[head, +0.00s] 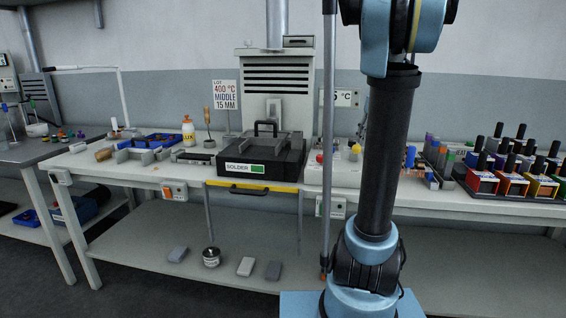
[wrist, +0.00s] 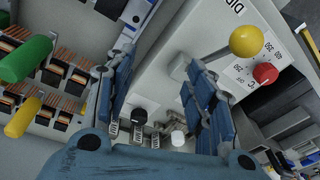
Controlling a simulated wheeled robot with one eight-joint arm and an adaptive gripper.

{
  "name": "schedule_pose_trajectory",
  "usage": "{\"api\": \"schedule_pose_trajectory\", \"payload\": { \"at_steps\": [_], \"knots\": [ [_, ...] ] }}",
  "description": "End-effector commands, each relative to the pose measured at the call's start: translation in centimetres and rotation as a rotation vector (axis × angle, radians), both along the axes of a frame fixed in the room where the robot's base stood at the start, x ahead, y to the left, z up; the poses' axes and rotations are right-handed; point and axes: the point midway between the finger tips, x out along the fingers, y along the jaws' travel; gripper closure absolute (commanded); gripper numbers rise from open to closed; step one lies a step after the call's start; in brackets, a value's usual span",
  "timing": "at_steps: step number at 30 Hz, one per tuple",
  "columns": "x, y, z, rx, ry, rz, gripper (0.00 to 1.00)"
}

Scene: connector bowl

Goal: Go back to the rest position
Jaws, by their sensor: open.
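My gripper (wrist: 158,105) shows in the wrist view with its two blue ribbed fingers spread apart. It is open and nothing is held between the fingers. In the head view my arm rises in front of the bench on the right, and the gripper itself is out of that frame. Between and beyond the fingers, the wrist view shows a pale grey box with a dial, a yellow ball knob (wrist: 246,41) and a red knob (wrist: 266,73). No bowl is clearly visible.
A white workbench (head: 140,166) runs across the head view. The lower shelf (head: 250,240) holds several small items. My arm stands close to the bench front.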

Motion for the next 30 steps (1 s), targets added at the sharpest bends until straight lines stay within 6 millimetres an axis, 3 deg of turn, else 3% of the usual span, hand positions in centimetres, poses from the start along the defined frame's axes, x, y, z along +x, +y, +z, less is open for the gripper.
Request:
{"api": "schedule_pose_trajectory", "payload": {
  "at_steps": [3,8,12,20,30],
  "knots": [
    [-4.1,-0.2,-0.9,-0.015,0.042,-0.191,0.51],
    [-8.8,0.0,-2.4,-0.041,0.082,-0.422,0.51],
    [-12.2,1.5,-4.0,-0.059,0.089,-0.525,0.51],
    [-17.1,6.3,-8.3,-0.073,0.049,-0.448,0.51],
    [-23.7,11.3,-15.8,-0.082,-0.018,-0.276,0.51]
  ]
}}
